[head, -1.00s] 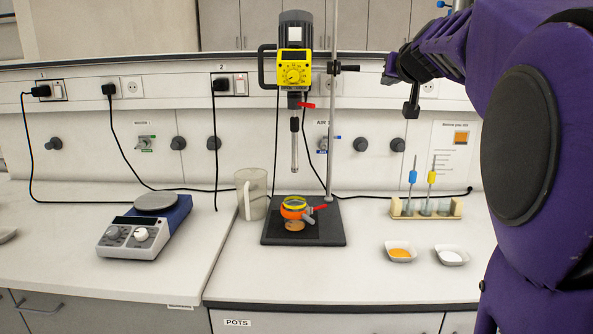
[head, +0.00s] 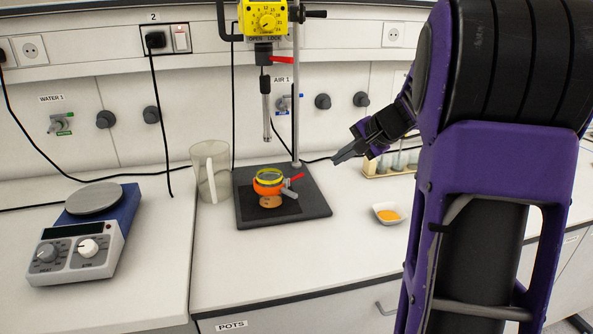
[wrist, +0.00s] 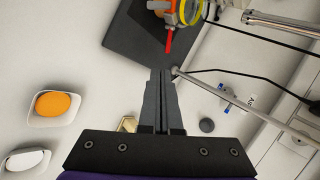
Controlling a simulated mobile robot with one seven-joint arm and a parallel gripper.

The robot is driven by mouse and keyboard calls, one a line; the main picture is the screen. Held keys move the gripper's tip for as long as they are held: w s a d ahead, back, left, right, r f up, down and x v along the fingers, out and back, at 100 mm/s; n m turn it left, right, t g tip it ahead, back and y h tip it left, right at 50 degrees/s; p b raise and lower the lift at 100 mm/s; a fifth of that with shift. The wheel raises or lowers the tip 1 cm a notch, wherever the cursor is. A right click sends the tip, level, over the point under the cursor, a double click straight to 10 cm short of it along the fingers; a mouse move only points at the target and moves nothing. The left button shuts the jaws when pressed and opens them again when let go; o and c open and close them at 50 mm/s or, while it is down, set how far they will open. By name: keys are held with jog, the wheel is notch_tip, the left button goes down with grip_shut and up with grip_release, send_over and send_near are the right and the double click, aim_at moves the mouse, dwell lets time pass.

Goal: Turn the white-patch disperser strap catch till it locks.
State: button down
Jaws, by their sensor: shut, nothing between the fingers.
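The disperser (head: 262,18) has a yellow dial head on a stand, its thin shaft (head: 266,110) hanging above the base plate (head: 310,205). A red lever (head: 281,60) sits below its "OPEN LOCK" label. On the plate stands a jar (head: 267,200) with an orange strap (head: 268,187) around it. A grey piece (head: 289,192) and a red-tipped lever (head: 297,177) stick out to its right; the red lever also shows in the wrist view (wrist: 169,42). I cannot make out a white patch. My gripper (head: 338,158) is shut and empty, right of the plate, apart from the levers.
The stand's rod (head: 296,90) rises behind the plate. A clear jug (head: 210,170) stands left of it, a hotplate (head: 85,235) farther left. A dish of orange powder (head: 388,213) and a tube rack (head: 385,168) are at right. The front bench is clear.

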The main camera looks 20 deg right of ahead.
send_near(296, 177)
jog(key=f, duration=0.2)
jog(key=d+f+b, duration=0.1)
jog(key=shift+w+f, duration=0.3)
jog(key=shift+w, duration=0.05)
jog(key=w, duration=0.1)
jog(key=w+a+f, duration=0.1)
jog(key=w, duration=0.1)
jog(key=shift+a+f, duration=0.15)
jog(key=shift+a, duration=0.1)
jog(key=shift+w+a+f, duration=0.15)
jog(key=shift+w, duration=0.25)
